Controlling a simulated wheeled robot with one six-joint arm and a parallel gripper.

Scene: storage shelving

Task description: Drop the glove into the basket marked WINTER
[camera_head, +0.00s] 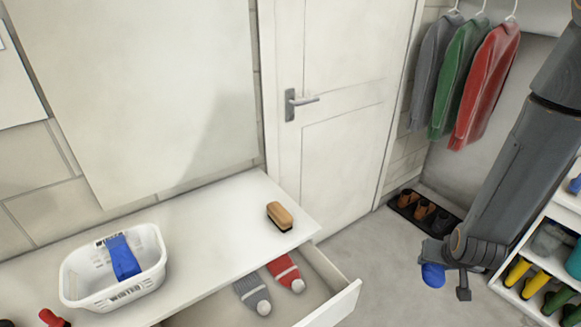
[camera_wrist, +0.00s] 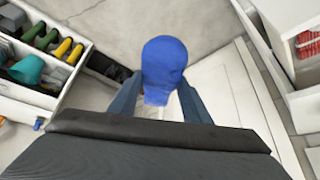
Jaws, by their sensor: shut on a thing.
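My gripper (camera_head: 448,281) is at the lower right of the head view, shut on a rounded blue thing (camera_head: 432,275), which I take for the glove. In the wrist view the glove (camera_wrist: 163,68) is between the two fingers; its lower part is partly hidden there. The white basket (camera_head: 90,292) marked WINTER stands on the white bench top at the lower left, far from my gripper. A blue cloth item (camera_head: 122,258) lies in it and over its rim.
A brown brush (camera_head: 280,216) stands on the bench (camera_head: 215,232). Below it, an open drawer (camera_head: 336,303) holds grey and red knitted hats. A shoe rack (camera_head: 541,290) is at right, with coats hanging behind.

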